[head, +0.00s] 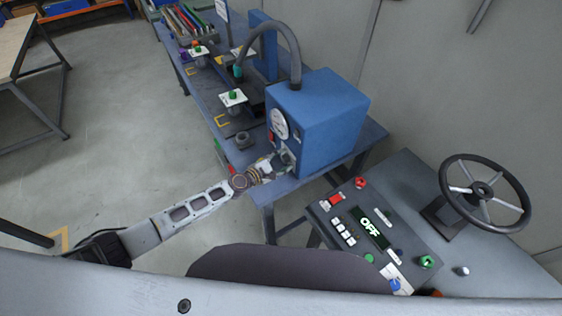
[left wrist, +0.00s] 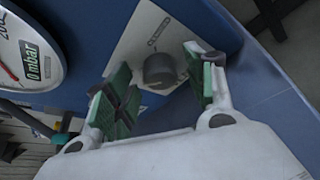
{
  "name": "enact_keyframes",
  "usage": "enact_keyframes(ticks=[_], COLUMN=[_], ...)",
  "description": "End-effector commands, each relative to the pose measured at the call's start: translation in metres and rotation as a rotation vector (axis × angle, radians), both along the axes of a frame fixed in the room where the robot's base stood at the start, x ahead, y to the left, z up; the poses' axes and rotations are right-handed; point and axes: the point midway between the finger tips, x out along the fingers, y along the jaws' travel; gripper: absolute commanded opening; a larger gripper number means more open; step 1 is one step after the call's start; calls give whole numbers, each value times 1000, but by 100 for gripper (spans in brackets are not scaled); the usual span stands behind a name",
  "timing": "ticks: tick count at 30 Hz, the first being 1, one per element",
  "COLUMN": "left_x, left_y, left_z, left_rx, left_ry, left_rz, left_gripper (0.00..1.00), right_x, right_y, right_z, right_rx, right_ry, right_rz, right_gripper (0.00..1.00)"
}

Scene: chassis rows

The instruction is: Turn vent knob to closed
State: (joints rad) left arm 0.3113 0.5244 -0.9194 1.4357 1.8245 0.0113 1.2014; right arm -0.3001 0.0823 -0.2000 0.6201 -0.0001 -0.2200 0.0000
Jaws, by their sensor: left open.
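The vent knob (left wrist: 160,70) is a dark grey round knob on a pale plate (left wrist: 150,30) on the front of the blue machine (head: 318,125). In the left wrist view it shows between the two green-padded fingers of my left gripper (left wrist: 160,88), which is open. The fingers stand on either side of the knob; I cannot tell whether they touch it. In the head view my left gripper (head: 283,162) is at the machine's lower front and hides the knob. My right gripper is not in view.
A gauge (left wrist: 25,50) reading 0 mbar sits beside the plate. The machine stands on a blue-grey bench (head: 225,125) with small parts. A control panel (head: 365,228) showing OFF and a steering wheel (head: 485,193) are at the right. Open floor lies left of the bench.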

Motion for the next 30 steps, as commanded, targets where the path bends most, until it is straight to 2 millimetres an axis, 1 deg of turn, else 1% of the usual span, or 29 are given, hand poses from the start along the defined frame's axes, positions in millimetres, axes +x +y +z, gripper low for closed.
enact_keyframes(ticks=[2,3,13,23,30], left_x=[0,0,0,-1,-1], left_y=[0,0,0,0,0], left_z=[0,0,0,-1,-3], left_rx=[0,0,0,14,57], left_ry=[0,0,0,-18,-76], left_rz=[0,0,0,-1,0], left_gripper=[54,52,9,9,9], right_x=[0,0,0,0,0], right_y=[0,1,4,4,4], right_z=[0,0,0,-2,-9], right_rx=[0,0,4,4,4], right_ry=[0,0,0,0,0], right_rz=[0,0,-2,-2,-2], right_gripper=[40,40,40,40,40])
